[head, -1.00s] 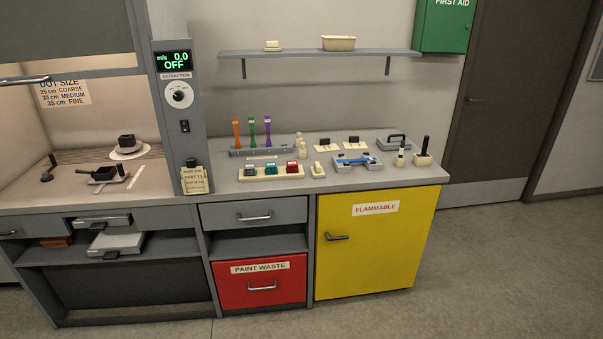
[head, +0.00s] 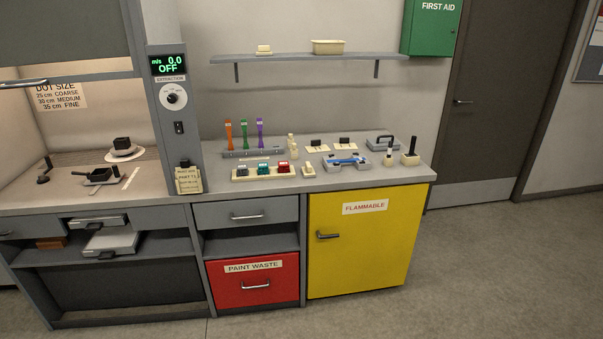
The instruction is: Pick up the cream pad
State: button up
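Several cream things show in the head view, and I cannot tell for sure which is the cream pad. A small cream piece (head: 308,171) lies on the grey worktop (head: 400,178), right of the tray of coloured blocks. Two flat cream plates with dark grips, a left one (head: 313,149) and a right one (head: 348,147), lie farther back. A small cream stack (head: 264,50) sits on the wall shelf (head: 290,58), left of a cream tub (head: 327,46). My gripper is not in view.
The tray of coloured blocks (head: 240,178), a blue-and-grey tool (head: 348,162) and black-handled stamps (head: 410,155) crowd the worktop. A fume hood (head: 70,30) stands left. A yellow cabinet (head: 365,250) and red bin (head: 253,270) are below. The floor (head: 480,270) is clear at right.

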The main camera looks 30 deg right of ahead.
aim_at(308, 171)
jog(key=z, duration=0.05)
jog(key=i, duration=0.95)
